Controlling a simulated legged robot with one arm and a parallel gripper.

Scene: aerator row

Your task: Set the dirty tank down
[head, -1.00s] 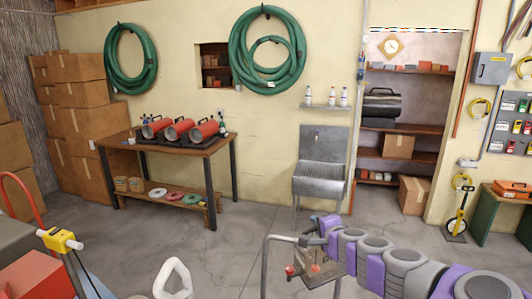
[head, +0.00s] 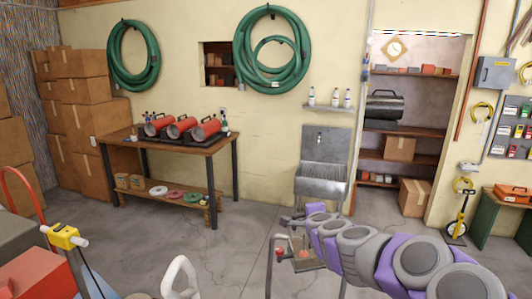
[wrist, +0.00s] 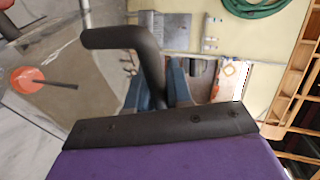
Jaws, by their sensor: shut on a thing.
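The dirty tank (head: 306,262) hangs in front of me at the lower middle of the head view. It looks like a partly see-through, brownish container with grey bars and a red round part on it. My gripper (head: 297,222) is at its top. In the wrist view my gripper (wrist: 158,88) is shut on a dark bent handle, with blue-grey fingers on either side. A clear surface with an orange disc and a dark rod shows at the left there. The tank's underside and its gap to the floor are hidden.
A wooden workbench (head: 190,145) with red cylinders stands at the back left. A metal sink (head: 322,180) is on the wall beyond the tank. Cardboard boxes (head: 90,150) are stacked at far left. Grey floor (head: 225,255) is clear between. A yellow measuring wheel (head: 456,225) stands right.

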